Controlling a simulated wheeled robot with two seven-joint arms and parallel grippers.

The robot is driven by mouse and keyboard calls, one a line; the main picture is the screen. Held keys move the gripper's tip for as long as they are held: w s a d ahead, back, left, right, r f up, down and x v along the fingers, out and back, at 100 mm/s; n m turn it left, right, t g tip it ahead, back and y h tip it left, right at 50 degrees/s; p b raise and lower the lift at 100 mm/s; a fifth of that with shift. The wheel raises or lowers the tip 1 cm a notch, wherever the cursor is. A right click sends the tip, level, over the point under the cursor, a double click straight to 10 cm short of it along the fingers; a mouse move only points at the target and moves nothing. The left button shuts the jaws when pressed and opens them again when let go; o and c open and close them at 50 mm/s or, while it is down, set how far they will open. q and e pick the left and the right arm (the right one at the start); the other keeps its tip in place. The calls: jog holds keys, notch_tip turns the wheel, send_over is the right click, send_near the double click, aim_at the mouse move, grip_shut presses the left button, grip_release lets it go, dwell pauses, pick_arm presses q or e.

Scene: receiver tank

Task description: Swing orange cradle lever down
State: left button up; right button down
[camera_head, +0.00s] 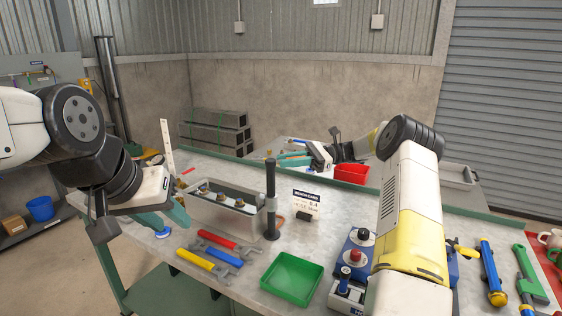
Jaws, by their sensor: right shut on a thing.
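I cannot make out the orange cradle lever in this view. My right gripper (287,159) is over the far part of the bench, with its teal fingers pointing left. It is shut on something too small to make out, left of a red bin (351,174). My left gripper (165,218) is low over the bench's left side, left of a grey open box (226,221). Its teal fingers look spread apart, and I see nothing between them.
A dark upright post (270,200) and a bench card (305,204) stand mid-bench. A green tray (291,279) and red, yellow and blue-handled tools (217,239) lie in front. Blue devices (357,250) sit beside my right forearm. Grey blocks (214,132) are stacked by the wall.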

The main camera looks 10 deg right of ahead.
jog(key=c, duration=1.4)
grip_release()
jog(key=shift+o, duration=0.2)
jog(key=w+d, duration=0.1)
jog(key=d, duration=0.6)
jog(key=shift+w+d, duration=0.3)
jog(key=shift+d, duration=0.1)
jog(key=s+a+r+n+t+h, duration=0.1)
jog(key=s+a+r+n+h, duration=0.3)
jog(key=s, duration=0.3)
jog(key=s+a+r+n+t+h, duration=0.1)
jog(key=s+a+r+h, duration=0.35)
jog(key=s+a, duration=0.2)
jog(key=s+d+f+n+t+h, duration=0.2)
jog(key=s+n+t+h, duration=0.1)
jog(key=s, duration=0.8)
jog(key=s+d+f+n+t+h, duration=0.1)
jog(key=s+d+n+t+h, duration=0.2)
jog(key=s+n, duration=0.3)
jog(key=s+t+h, duration=0.1)
jog(key=s, duration=0.4)
jog(key=shift+d+f+t, duration=0.2)
jog(key=shift+f+t, duration=0.1)
jog(key=shift+f, duration=0.05)
